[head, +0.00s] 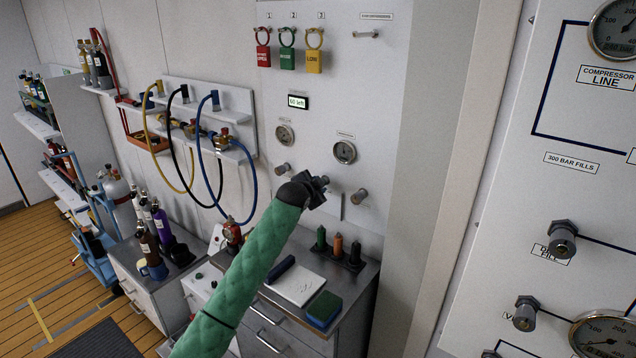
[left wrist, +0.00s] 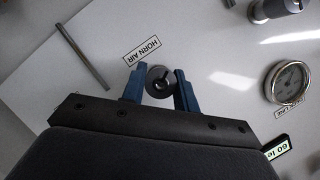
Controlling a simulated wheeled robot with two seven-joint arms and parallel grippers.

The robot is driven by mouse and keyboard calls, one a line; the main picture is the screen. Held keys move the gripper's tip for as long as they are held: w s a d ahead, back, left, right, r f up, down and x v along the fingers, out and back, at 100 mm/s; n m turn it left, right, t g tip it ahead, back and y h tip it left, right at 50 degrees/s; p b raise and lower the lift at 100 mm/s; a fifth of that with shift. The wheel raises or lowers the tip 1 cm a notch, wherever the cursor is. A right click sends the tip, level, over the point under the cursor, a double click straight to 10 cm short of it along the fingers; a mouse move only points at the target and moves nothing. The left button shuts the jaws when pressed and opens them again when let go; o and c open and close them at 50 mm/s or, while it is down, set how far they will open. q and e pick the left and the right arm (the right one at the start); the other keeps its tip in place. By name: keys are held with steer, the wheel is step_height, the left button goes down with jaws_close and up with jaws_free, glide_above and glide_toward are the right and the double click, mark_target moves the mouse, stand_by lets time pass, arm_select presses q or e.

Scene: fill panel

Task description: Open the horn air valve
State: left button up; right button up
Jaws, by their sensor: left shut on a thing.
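The horn air valve (left wrist: 160,82) shows in the left wrist view as a round dark knob beside the "HORN AIR" label (left wrist: 142,52) on the white panel. My left gripper (head: 318,187) reaches the panel below the gauges in the head view, on a green-sleeved arm. In the left wrist view its two blue fingers (left wrist: 160,90) stand on either side of the knob and are shut on it. In the head view the gripper hides this knob. My right gripper is not in view.
Other knobs (head: 359,196) and (head: 283,168) flank the gripper, with a gauge (head: 344,152) above. Below are a counter with a notepad (head: 296,284), a blue-green block (head: 324,309) and small bottles (head: 338,246). A panel with valves (head: 562,240) stands at right.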

arm_select(q)
steer(key=shift+n+g+h, duration=0.4)
steer(key=shift+n+g, duration=0.1)
steer(key=shift+n, duration=0.5)
steer(key=shift+a+n+g+h, duration=0.1)
steer(key=shift+n+g+h, duration=0.45)
steer(key=shift+n, duration=0.45)
steer(key=shift+n+h, duration=0.25)
steer(key=shift+n, duration=0.15)
steer(key=shift+n+g, duration=0.25)
steer(key=shift+n, duration=0.15)
steer(key=shift+f, duration=0.1)
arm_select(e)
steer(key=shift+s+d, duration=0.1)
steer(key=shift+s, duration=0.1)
arm_select(q)
steer(key=o, duration=1)
steer(key=shift+h, duration=0.3)
steer(key=shift+c, duration=0.2)
steer(key=shift+w, duration=0.1)
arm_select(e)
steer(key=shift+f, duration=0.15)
